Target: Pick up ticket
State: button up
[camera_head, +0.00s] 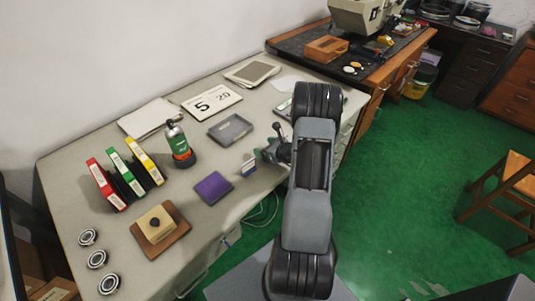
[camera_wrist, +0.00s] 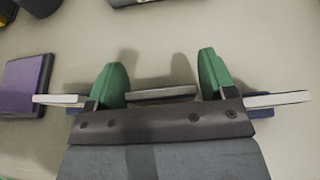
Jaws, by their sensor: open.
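My gripper (camera_wrist: 158,76) is open in the wrist view, its two green fingers spread apart above the grey desktop. A thin pale slip with a dark edge (camera_wrist: 160,94), perhaps the ticket, shows between the fingers close to the gripper body. No finger is seen pressing on it, and its lower part is hidden. In the head view my gripper (camera_head: 268,153) is low over the desk's right side, partly hidden by my arm. A small white and blue piece shows just left of it; I cannot tell whether it belongs to the gripper.
A purple pad (camera_head: 213,188) lies left of my gripper, also in the wrist view (camera_wrist: 27,85). A grey tray (camera_head: 230,130) and a dark bottle (camera_head: 179,145) stand farther back. Binders (camera_head: 125,172), a wooden block (camera_head: 158,225) and bearing rings (camera_head: 97,259) occupy the left.

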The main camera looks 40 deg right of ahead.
jog(key=shift+w+f, duration=0.15)
jog(key=shift+w, duration=0.15)
jog(key=c, duration=0.7)
